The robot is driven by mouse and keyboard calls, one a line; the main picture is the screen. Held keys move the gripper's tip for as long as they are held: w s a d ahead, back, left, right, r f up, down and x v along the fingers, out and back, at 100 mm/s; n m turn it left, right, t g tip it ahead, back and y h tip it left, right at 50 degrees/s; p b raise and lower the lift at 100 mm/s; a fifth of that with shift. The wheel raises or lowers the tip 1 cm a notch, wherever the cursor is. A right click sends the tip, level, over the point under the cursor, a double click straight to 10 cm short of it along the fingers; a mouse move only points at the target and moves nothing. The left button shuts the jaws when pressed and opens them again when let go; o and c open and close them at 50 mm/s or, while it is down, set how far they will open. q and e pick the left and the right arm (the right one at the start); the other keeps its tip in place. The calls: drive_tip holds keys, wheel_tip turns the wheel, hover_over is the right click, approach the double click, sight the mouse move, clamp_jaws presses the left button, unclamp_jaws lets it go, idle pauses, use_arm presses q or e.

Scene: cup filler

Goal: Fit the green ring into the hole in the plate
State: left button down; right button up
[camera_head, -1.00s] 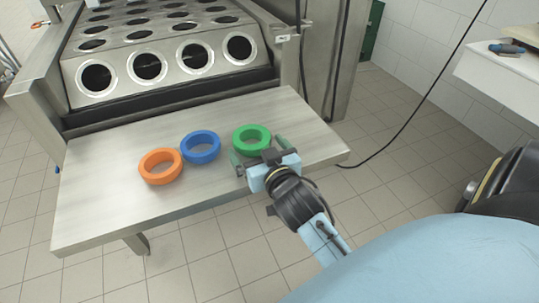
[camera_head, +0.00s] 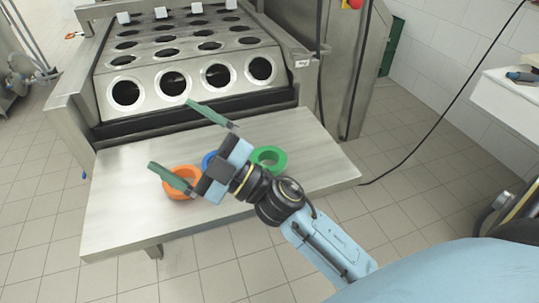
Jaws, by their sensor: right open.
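The green ring (camera_head: 281,160) lies flat on the steel table (camera_head: 120,220), just behind the wrist of my right arm, which hides part of it. The steel plate (camera_head: 240,90) stands tilted behind the table. It has a front row of round holes with bright rims and more rows on top; all the front holes look empty. My right gripper (camera_head: 169,133) is wide open and empty, above the table and left of the green ring. Its fingers point up and left, towards the plate. My left gripper is not in view.
An orange ring (camera_head: 180,195) and a blue ring (camera_head: 207,160) lie left of the green ring, partly hidden by my right gripper. The table's right and left ends are clear. A black cable (camera_head: 420,135) hangs at the right.

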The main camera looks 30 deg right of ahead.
drive_tip(key=s+a+n+g+y+p, duration=0.15)
drive_tip(key=a+n+g+y, duration=0.25)
drive_tip(key=a+n+g, duration=0.55)
drive_tip(key=n+g+h+p, duration=0.5)
drive_tip(key=n+g+h, duration=0.3)
drive_tip(key=h, duration=1.1)
hover_over(268, 155)
drive_tip(key=s, duration=0.2)
wheel_tip(268, 155, down, 5)
drive_tip(key=m, duration=0.1)
drive_tip(key=shift+g, duration=0.45)
drive_tip(key=f, duration=0.4)
drive_tip(key=a+f, duration=0.1)
drive_tip(key=f, duration=0.3)
drive_tip(key=f+b, duration=0.1)
drive_tip(key=f, duration=0.3)
drive_tip(key=shift+s+a, duration=0.25)
drive_tip(key=shift+s, duration=0.05)
drive_tip(key=shift+f, duration=0.45)
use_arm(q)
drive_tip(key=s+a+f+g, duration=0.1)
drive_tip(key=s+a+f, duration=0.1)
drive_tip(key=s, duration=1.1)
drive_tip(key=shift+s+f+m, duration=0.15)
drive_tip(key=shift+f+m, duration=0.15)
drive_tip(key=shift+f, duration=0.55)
use_arm(e)
drive_tip(key=shift+c, duration=0.3)
